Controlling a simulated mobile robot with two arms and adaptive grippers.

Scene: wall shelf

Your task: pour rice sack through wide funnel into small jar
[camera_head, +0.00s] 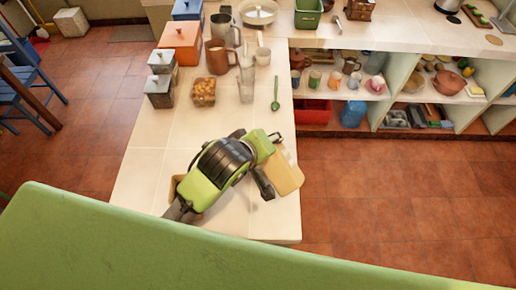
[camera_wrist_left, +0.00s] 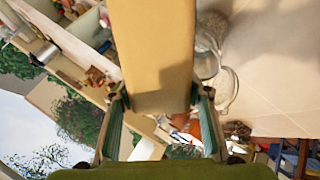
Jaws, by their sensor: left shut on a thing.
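My left gripper (camera_head: 270,161) is shut on a tan, block-like sack (camera_head: 287,176), held near the right edge of the white tiled counter (camera_head: 140,165). In the left wrist view the sack (camera_wrist_left: 155,50) sits between the two fingers and extends upward. Clear glass vessels (camera_head: 246,84) stand behind the gripper on the counter, beside a small container of orange-brown pieces (camera_head: 204,92). I cannot tell which vessel is the small jar, and I cannot make out a funnel for sure. My right gripper is not in view.
A green spoon (camera_head: 275,95) lies near the counter's right edge. Brown and grey pitchers (camera_head: 218,58), lidded metal canisters (camera_head: 159,92) and an orange box (camera_head: 180,42) stand farther back. Open shelves (camera_head: 340,85) hold cups on the right. A tan object (camera_head: 178,184) shows partly behind my arm.

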